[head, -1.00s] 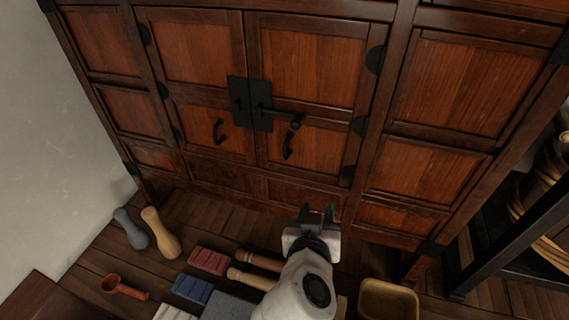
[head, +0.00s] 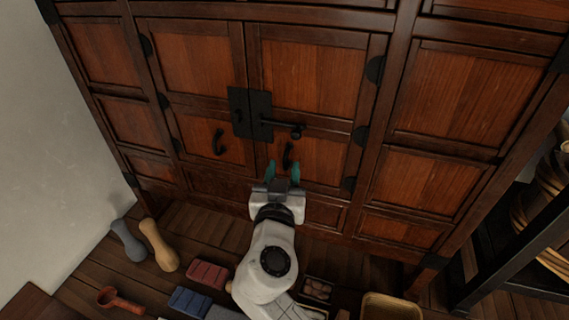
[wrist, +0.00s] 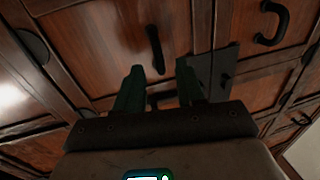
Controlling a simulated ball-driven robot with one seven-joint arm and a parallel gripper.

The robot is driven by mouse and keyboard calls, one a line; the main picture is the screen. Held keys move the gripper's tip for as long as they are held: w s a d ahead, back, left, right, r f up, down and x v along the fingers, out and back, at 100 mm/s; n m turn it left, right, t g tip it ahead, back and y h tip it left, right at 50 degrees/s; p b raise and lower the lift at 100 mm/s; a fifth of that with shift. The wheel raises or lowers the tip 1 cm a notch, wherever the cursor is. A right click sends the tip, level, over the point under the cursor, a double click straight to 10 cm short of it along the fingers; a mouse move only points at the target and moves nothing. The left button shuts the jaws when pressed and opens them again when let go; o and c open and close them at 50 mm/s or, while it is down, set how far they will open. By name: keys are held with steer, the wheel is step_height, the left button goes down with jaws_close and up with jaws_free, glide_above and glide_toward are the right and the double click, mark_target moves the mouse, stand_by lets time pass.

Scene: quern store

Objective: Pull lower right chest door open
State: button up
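The right chest door (head: 325,158) is reddish brown wood and shut flush in the dark chest front. Its black curved handle (head: 288,155) hangs on the lower panel, left of the panel's middle. In the wrist view this handle (wrist: 155,48) stands upright just beyond the fingertips, roughly between them in the picture. My gripper (head: 283,172) is in front of the lower part of the door, just below the handle. Its two dark green fingers (wrist: 160,70) are apart with nothing held between them. I cannot tell whether a finger touches the handle.
A black lock plate (head: 250,113) with a bolt (head: 285,128) spans the door seam. The left door has its own handle (head: 218,142). On the floor are a tan pestle-shaped piece (head: 158,245), red blocks (head: 207,272) and a wooden tray (head: 391,305). A dark rack stands right.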

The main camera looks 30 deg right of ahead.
steer(key=shift+x, duration=1.05)
jaws_close()
steer(key=shift+a, duration=0.1)
